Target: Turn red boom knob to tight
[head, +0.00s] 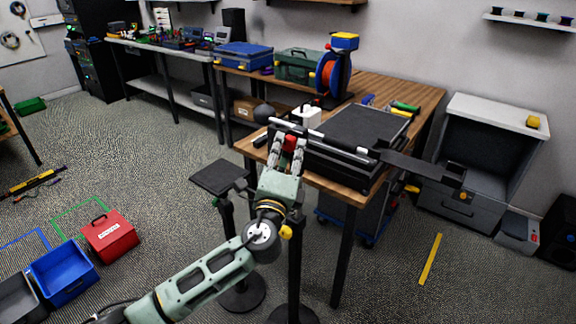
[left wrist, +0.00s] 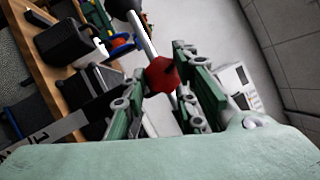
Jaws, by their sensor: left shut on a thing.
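The red boom knob (head: 291,142) sits on a black and white boom bar (head: 330,145) near the front edge of the wooden table. My left gripper (head: 288,147) reaches up to it from below, with a finger on each side, and is shut on the knob. In the left wrist view the red knob (left wrist: 162,74) shows as a faceted head between the green-grey fingers (left wrist: 160,90). The pale bar (left wrist: 143,36) runs up and away behind it. No marking for tight or loose can be read. My right gripper is not in view.
A dark flat plate on a stand (head: 219,177) is left of my gripper.

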